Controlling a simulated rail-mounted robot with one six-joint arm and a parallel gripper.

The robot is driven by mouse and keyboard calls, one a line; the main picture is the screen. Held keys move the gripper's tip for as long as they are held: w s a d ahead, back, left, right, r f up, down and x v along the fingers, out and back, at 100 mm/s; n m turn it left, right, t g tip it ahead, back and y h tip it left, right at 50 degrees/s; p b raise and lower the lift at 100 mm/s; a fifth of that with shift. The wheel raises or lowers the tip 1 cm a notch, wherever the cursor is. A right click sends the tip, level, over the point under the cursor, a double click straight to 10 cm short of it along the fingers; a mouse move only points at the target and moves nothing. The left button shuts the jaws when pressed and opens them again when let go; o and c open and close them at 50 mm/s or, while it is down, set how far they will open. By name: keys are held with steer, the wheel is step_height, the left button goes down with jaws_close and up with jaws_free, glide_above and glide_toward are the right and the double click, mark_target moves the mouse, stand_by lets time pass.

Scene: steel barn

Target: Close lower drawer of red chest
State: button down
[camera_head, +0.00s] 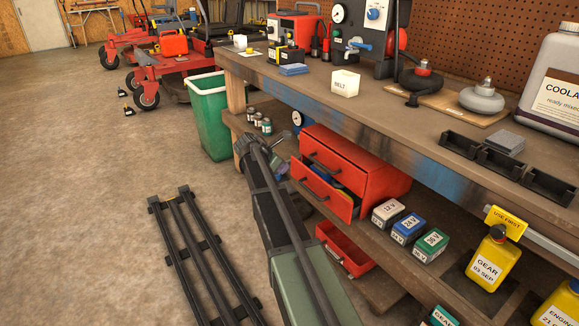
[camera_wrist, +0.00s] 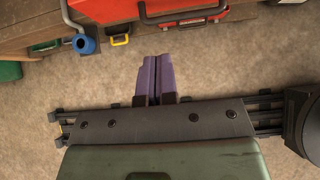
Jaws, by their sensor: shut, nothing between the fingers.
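The red chest (camera_head: 378,188) sits on the workbench's lower shelf in the head view. Its lower drawer (camera_head: 325,197) is pulled out, with blue and yellow items showing inside. The upper drawer (camera_head: 322,158) above it looks shut. A red surface with a black handle (camera_wrist: 185,15) is cut off at the top, ahead of and apart from the fingers.
Labelled boxes (camera_head: 408,229) stand right of the chest on the shelf. A red tray (camera_head: 343,250) lies below the drawer. A green bin (camera_head: 208,118) stands to the left. A blue-ended grey pipe (camera_wrist: 85,44) and a yellow handle (camera_wrist: 120,40) show left of the fingers.

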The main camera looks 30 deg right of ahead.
step_height(320, 180, down, 9)
steer(key=w+a+b, duration=0.2)
steer(key=b, duration=0.7)
steer(key=h+b, duration=0.9)
steer(key=b, duration=0.1)
glide_toward(304, 167)
steer(key=d, duration=0.7)
steer(key=shift+s+d+r, duration=0.1)
steer(key=shift+d+r, duration=0.05)
steer(key=shift+d, duration=0.15)
